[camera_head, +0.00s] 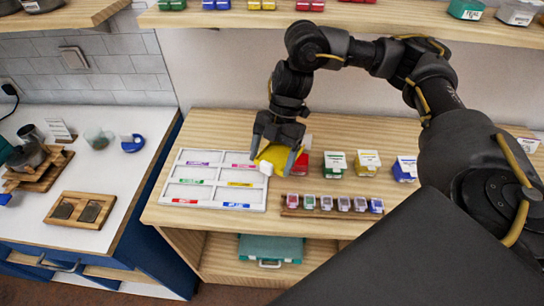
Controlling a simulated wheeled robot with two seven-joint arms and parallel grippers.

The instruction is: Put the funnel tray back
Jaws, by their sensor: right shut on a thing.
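The funnel tray (274,153) is yellow with a white end, and only part of it shows between my fingers. My right gripper (277,161) is shut on it, pointing down over the wooden counter. The tray appears tilted, with its white end (265,168) toward the right edge of the white sorting board (217,205). I cannot tell whether it touches the board. My left gripper is not in view.
The board has colour-labelled compartments. A rack of small lidded boxes (326,203) stands right of it, with green (335,164), yellow (367,163) and blue (404,169) boxes behind. A shelf (230,19) runs above. A teal case (270,247) sits below.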

